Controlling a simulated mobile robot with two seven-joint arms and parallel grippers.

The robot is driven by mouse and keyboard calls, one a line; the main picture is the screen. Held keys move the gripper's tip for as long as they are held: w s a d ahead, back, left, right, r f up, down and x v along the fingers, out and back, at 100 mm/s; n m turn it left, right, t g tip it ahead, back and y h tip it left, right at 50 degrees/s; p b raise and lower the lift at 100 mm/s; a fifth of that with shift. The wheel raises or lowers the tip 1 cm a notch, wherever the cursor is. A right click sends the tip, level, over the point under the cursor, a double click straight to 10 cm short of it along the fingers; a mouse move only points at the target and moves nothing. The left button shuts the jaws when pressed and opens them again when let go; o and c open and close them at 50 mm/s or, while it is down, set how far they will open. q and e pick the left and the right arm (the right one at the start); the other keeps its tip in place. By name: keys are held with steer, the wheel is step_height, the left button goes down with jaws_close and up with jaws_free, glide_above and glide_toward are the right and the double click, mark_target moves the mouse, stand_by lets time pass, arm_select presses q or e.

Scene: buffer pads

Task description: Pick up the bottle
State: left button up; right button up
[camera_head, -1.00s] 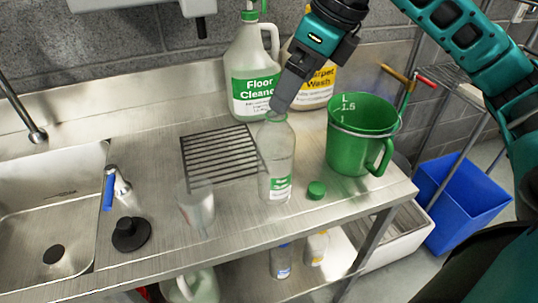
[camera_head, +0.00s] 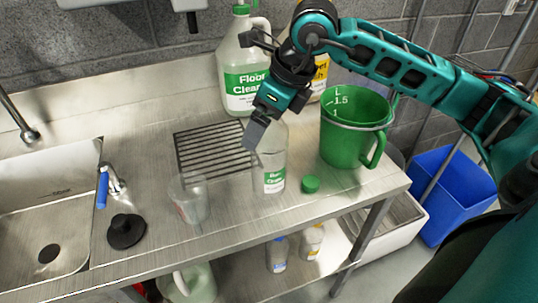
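A clear bottle (camera_head: 272,165) with a green and white label stands upright on the steel counter. Its green cap (camera_head: 310,184) lies on the counter to its right. My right gripper (camera_head: 250,140) comes down from above, at the bottle's upper left, and covers its neck and opening. The fingers appear as one grey block, so I cannot tell whether they are open or touch the bottle. My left gripper is not in view.
A clear cup (camera_head: 189,198) stands left of the bottle, before a drain grate (camera_head: 205,150). A Floor Cleaner jug (camera_head: 241,70) stands behind and a green measuring jug (camera_head: 345,140) stands right. A black plunger (camera_head: 125,231) and sink (camera_head: 45,215) are at left.

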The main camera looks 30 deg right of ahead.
steer(key=c, duration=1.3)
steer(key=shift+o, duration=0.2)
steer(key=shift+r, duration=0.15)
